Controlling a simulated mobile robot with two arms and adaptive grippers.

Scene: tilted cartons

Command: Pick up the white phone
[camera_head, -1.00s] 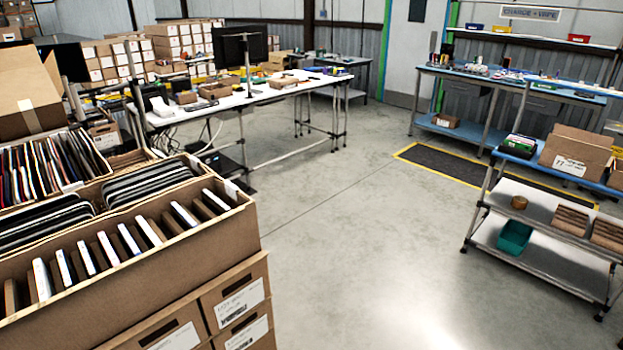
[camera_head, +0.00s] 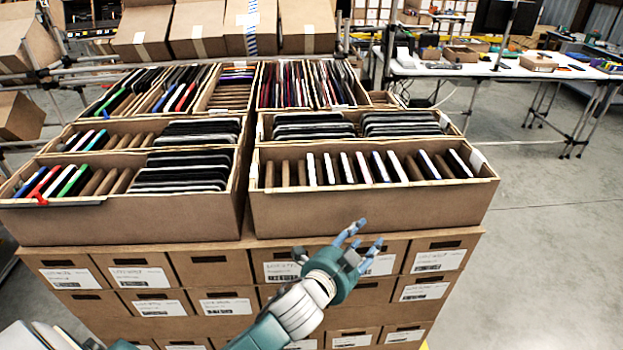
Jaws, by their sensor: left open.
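Several white phones (camera_head: 347,168) stand on edge in a row between brown cardboard dividers in the front right carton (camera_head: 370,213). Their white edges face up, and I cannot tell which one the task means. My left gripper (camera_head: 366,235) reaches in from the bottom of the head view. Its blue fingertips are spread open and empty, in front of the carton's front wall and below its rim. It appears apart from the phones. My right gripper is not in view.
The front left carton (camera_head: 120,220) holds coloured and dark phones. More filled cartons stand behind. Labelled boxes (camera_head: 440,257) are stacked underneath. Tilted cartons (camera_head: 200,28) line the back. A white table (camera_head: 470,70) stands at the back right, with clear floor (camera_head: 550,230) at the right.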

